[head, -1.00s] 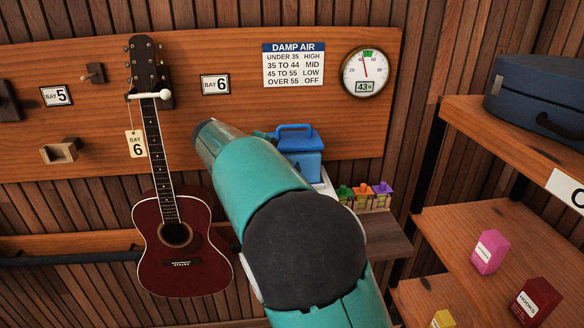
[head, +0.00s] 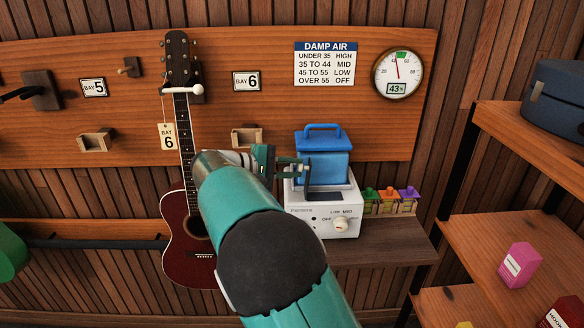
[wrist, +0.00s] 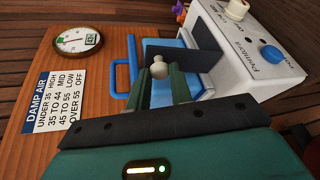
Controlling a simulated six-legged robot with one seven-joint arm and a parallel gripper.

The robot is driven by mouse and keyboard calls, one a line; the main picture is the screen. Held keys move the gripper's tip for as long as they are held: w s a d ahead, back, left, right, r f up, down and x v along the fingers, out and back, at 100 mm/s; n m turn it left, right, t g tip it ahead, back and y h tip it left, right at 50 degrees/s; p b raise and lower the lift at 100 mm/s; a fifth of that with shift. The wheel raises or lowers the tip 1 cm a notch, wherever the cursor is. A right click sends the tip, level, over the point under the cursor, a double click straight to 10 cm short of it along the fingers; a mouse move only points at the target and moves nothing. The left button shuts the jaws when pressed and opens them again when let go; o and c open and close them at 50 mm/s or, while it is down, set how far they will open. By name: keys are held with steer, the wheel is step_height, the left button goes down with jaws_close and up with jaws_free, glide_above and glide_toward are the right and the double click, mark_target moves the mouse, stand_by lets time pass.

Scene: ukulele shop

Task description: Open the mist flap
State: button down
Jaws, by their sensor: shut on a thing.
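The mist flap (wrist: 197,48) is a thin dark panel with a pale round knob (wrist: 159,67), in the wrist view. It stands on the white humidifier (head: 325,217), beside the blue tank (head: 326,168). In the head view the flap (head: 308,178) shows as a narrow dark strip in front of the tank. My gripper (wrist: 160,78) is shut on the knob, one green finger on each side. In the head view, my gripper (head: 297,168) reaches the flap from the left. How far the flap is swung is hard to tell.
A red guitar (head: 185,235) hangs behind my arm. A humidity dial (head: 398,74) and Damp Air chart (head: 325,64) are above. A wooden shelf unit (head: 500,226) is at right.

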steer(key=shift+d, duration=0.1)
steer(key=c, duration=1.2)
jaws_free()
steer(key=shift+c, duration=0.2)
steer(key=v, duration=1.4)
steer(key=shift+d, duration=0.1)
